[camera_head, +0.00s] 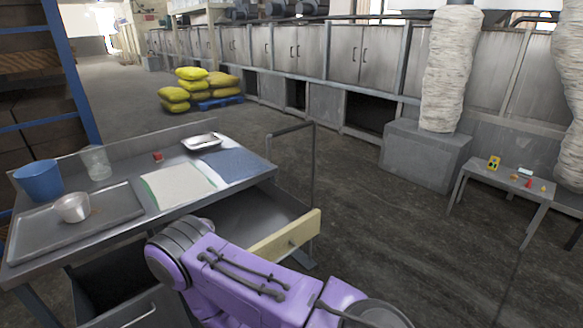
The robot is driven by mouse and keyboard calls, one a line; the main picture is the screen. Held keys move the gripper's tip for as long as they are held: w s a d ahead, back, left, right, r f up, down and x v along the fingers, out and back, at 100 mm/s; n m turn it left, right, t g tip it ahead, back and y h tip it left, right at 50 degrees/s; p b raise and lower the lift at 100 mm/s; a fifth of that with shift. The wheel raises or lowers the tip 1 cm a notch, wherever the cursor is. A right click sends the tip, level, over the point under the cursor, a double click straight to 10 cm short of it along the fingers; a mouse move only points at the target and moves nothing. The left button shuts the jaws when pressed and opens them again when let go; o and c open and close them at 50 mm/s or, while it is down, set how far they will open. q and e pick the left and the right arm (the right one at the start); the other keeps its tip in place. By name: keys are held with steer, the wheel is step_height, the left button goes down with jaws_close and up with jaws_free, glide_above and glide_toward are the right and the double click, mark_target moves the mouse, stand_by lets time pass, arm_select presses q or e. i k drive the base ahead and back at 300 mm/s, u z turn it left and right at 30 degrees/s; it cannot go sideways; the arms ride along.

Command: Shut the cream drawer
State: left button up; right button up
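The cream drawer (304,229) is pulled out from the right part of the metal workbench (128,220). Its cream front panel stands well away from the bench, and its grey inside shows from above as empty where visible. A small knob sits on the front panel. My purple arm crosses the bottom of the view, in front of the bench, and covers the lower left part of the drawer front. Whether the arm touches the drawer I cannot tell. Neither of my grippers shows.
On the bench are a blue bucket (38,182), a clear jar (96,164), a tray (35,241) with a metal cup (73,208), a white cloth (178,184), a blue cloth (236,164) and a small pan (202,142). A side table (532,194) stands right. Floor between is clear.

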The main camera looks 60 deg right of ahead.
mark_target(261, 219)
steer(key=z, duration=1.9)
steer(key=i, duration=0.95)
steer(key=u, duration=0.1)
steer(key=k, duration=0.5)
steer(key=u, duration=0.35)
steer(key=i, duration=0.3)
steer(key=z, duration=0.5)
